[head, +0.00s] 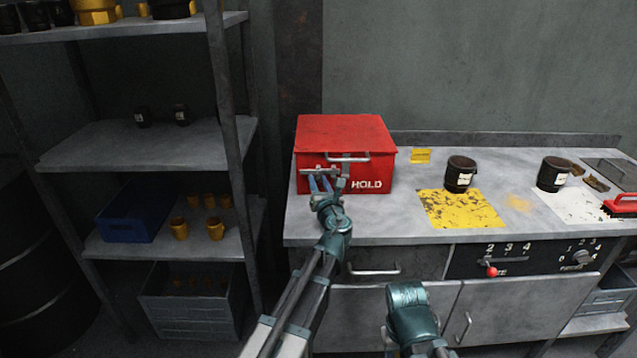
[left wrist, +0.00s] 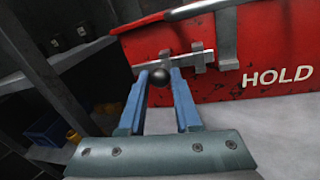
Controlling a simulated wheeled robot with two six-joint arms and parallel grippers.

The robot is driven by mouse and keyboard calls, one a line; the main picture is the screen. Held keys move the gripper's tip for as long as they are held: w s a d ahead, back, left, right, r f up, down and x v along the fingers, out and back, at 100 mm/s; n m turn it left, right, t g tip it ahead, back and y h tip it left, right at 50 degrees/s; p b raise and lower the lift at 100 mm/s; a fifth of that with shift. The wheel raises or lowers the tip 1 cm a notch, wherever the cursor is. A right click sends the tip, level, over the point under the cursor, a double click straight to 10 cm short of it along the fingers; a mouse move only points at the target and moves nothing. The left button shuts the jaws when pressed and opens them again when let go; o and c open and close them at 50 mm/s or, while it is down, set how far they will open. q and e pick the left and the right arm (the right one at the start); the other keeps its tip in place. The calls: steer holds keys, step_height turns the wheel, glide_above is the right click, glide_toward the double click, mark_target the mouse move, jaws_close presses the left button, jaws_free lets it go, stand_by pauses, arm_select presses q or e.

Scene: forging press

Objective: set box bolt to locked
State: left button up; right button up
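The red box (head: 345,135), marked HOLD, stands at the left end of the workbench. The bolt also shows in the head view (head: 318,170), partly hidden by my gripper. My left gripper (head: 320,182) is at the bolt. My right gripper is not in view; only a teal part of that arm shows at the bottom.
A curved handle (head: 348,157) stands out from the box front just above the bolt. Black cups (head: 460,174) stand right on the bench (head: 400,225). A shelf rack (head: 240,150) stands close on the left. The bench in front of the box is clear.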

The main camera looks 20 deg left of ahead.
arm_select(q)
jaws_close()
stand_by(1.0)
